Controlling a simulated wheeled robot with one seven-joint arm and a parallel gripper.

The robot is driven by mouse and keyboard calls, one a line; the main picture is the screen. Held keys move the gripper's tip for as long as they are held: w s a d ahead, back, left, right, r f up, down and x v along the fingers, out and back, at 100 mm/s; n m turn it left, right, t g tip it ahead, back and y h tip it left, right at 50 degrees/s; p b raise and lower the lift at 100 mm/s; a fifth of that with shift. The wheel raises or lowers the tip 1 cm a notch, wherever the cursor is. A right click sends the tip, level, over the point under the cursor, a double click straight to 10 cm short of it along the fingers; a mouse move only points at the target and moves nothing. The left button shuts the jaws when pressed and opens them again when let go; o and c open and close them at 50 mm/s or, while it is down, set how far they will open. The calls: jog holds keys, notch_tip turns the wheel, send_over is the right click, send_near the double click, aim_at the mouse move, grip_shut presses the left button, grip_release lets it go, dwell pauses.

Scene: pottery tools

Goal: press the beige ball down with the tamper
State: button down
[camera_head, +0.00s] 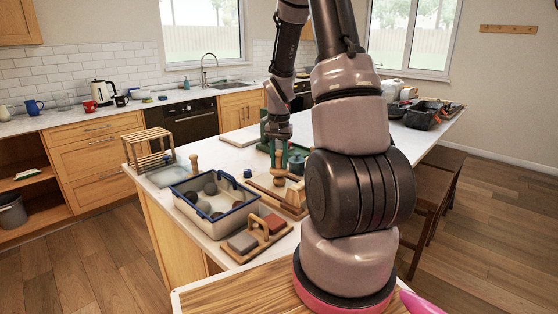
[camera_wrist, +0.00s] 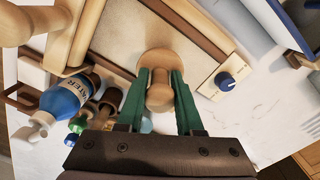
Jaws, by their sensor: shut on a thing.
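My gripper (camera_head: 278,155) reaches down over the wooden-framed board (camera_head: 264,190) on the counter. In the wrist view its green fingers (camera_wrist: 160,96) are shut on the knob of the wooden tamper (camera_wrist: 159,62). The tamper's round, pale wooden disc shows beyond the fingertips, above the board's beige surface (camera_wrist: 122,38). The tamper also shows below the fingers in the head view (camera_head: 279,179). I cannot make out the beige ball in either view; the tamper may hide it. I cannot tell whether the disc touches anything beneath it.
A blue-rimmed bin (camera_head: 225,222) with grey balls stands left of the board. A wooden holder (camera_head: 268,236) with red and grey blocks is in front. A blue bottle (camera_wrist: 62,97) and a blue knob (camera_wrist: 227,82) flank the tamper in the wrist view. A slatted rack (camera_head: 148,150) stands at left.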

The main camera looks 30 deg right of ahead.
jog(key=shift+f, duration=0.7)
dwell(0.4)
jog(key=shift+r, duration=0.95)
jog(key=shift+f, duration=1)
jog(key=shift+r, duration=0.85)
jog(key=shift+f, duration=0.95)
dwell(0.6)
jog(key=shift+r, duration=0.9)
jog(key=shift+f, duration=1.05)
